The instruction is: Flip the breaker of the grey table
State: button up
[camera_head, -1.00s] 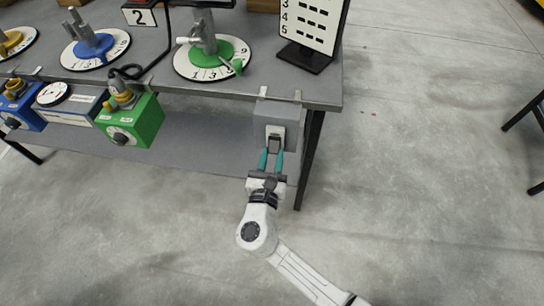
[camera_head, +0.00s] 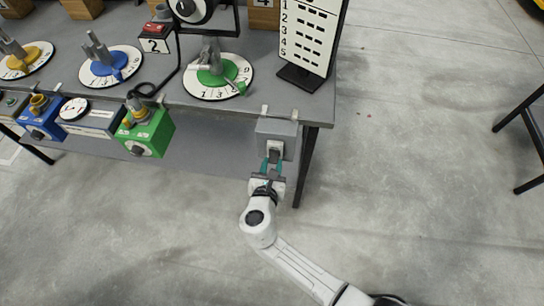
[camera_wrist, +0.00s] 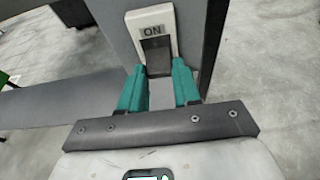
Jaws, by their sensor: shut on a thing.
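The grey breaker box (camera_head: 277,132) hangs at the front edge of the grey table (camera_head: 312,107), near its right corner. In the wrist view its pale plate (camera_wrist: 150,20) is marked ON above a dark switch (camera_wrist: 156,56). My gripper (camera_head: 271,164) reaches the box from the front and below. Its teal fingers (camera_wrist: 160,76) stand on both sides of the lower part of the switch, shut on it. The fingers partly hide the switch's lower end.
A green box (camera_head: 148,131), a blue-and-white gauge box (camera_head: 92,118) and a blue box (camera_head: 40,121) hang to the left. Dials with handles and a number board (camera_head: 309,38) stand on the table. A table leg (camera_head: 306,168) is just right of the gripper.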

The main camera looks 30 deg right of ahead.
aim_at(274, 157)
notch_tip(274, 157, up, 2)
jog(key=g+y+p, duration=0.1)
jog(key=p, duration=0.3)
jog(key=g+y+p, duration=0.1)
jog(key=g+p, duration=0.1)
jog(key=p, duration=0.2)
jog(key=shift+w+d+r+p, duration=0.1)
jog(key=shift+w+r+p, duration=0.05)
jog(key=shift+r+p, duration=0.15)
jog(key=shift+w+r+g+y+p, duration=0.15)
jog(key=shift+g+y+p, duration=0.45)
jog(key=shift+g+p, duration=0.1)
jog(key=shift+w+d+r+g+y, duration=0.15)
jog(key=shift+d+r+g+y, duration=0.1)
jog(key=shift+g+y, duration=0.45)
jog(key=o, duration=1.1)
jog(key=shift+c, duration=0.2)
jog(key=shift+r, duration=0.1)
jog(key=v, duration=1)
jog(key=shift+a+r, duration=0.2)
jog(key=shift+r, duration=0.15)
